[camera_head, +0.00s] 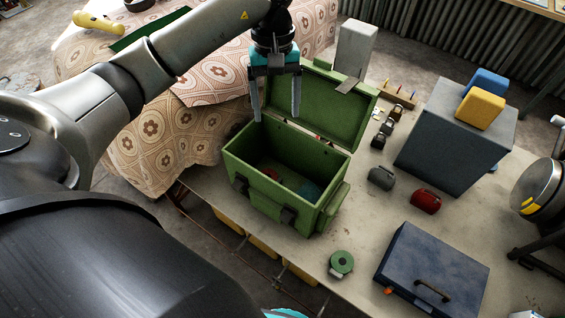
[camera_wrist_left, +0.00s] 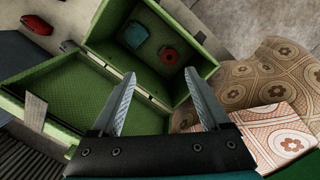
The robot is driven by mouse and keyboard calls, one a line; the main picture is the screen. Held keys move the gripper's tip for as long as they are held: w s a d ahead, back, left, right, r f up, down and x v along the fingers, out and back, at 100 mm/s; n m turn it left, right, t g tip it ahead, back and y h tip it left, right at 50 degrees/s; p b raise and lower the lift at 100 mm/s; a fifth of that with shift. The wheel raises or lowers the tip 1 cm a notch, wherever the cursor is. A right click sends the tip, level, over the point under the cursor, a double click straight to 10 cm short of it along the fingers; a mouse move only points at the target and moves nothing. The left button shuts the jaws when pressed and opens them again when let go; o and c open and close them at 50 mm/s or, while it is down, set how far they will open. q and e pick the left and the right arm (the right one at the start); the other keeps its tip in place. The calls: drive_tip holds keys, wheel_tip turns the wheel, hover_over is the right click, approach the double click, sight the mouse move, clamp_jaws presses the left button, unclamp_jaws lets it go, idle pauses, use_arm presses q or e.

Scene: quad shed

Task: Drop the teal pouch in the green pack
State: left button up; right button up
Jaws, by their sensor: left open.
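The green pack (camera_head: 262,200) is a green box on the table with its lid (camera_head: 325,103) tipped open toward the back. The teal pouch (camera_wrist_left: 146,42) lies inside the box in the left wrist view, beside a red round thing (camera_wrist_left: 169,56). In the head view the pouch shows as a dim blue-teal patch (camera_head: 308,190) on the box floor, partly shaded. My left gripper (camera_head: 276,116) is open and empty, fingers pointing down above the box's back left part. Its two fingers (camera_wrist_left: 160,78) also show in the left wrist view with nothing between them. My right gripper is not seen.
A grey block (camera_head: 440,150) carrying yellow and blue blocks stands right of the box. A dark blue case (camera_head: 432,270) and a green roll (camera_head: 342,263) lie in front. A red pouch (camera_head: 426,201) and grey pouch (camera_head: 382,178) lie between. A patterned cloth (camera_head: 160,135) hangs at left.

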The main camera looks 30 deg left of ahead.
use_arm(q)
wheel_tip(320, 180, up, 8)
drive_tip(key=shift+w+a+r, duration=0.15)
drive_tip(key=shift+w+a, duration=0.2)
idle(0.5)
